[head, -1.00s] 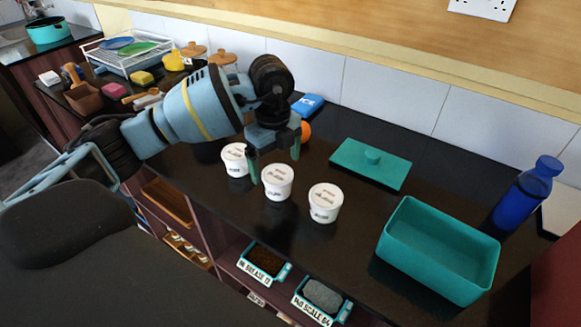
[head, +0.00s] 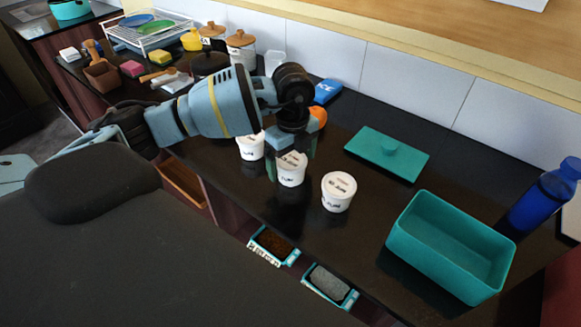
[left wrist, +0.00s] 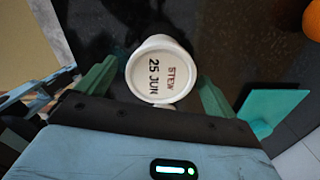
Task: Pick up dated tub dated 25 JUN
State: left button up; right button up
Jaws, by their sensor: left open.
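Three white lidded tubs stand in a row on the black counter. The middle tub (head: 291,172) is under my left gripper (head: 290,157). In the left wrist view, a white tub (left wrist: 162,72) between the fingers has a lid reading "STEW 25 JUN". My left gripper is open, with one green finger on either side of this tub and visible gaps. The left tub (head: 250,148) is partly hidden by my arm. The right tub (head: 338,192) stands clear; its lid print is too small to read.
A teal lid (head: 387,154), an open teal bin (head: 428,251) and a blue bottle (head: 545,195) are to the right. Two small trays (head: 330,285) sit below the counter's front edge.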

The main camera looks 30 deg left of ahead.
pick_arm(q)
jog(key=shift+f, duration=1.35)
jog(key=shift+c, duration=0.2)
jog(key=shift+r, duration=0.1)
jog(key=c, duration=1.1)
jog(key=shift+c, duration=0.2)
jog(key=shift+r, duration=0.85)
jog(key=shift+s+r, duration=0.2)
jog(key=shift+r, duration=0.3)
jog(key=shift+s+r, duration=0.2)
jog(key=shift+r, duration=0.25)
jog(key=s+a+r, duration=0.1)
jog(key=s, duration=1.4)
jog(key=shift+a+r, duration=0.15)
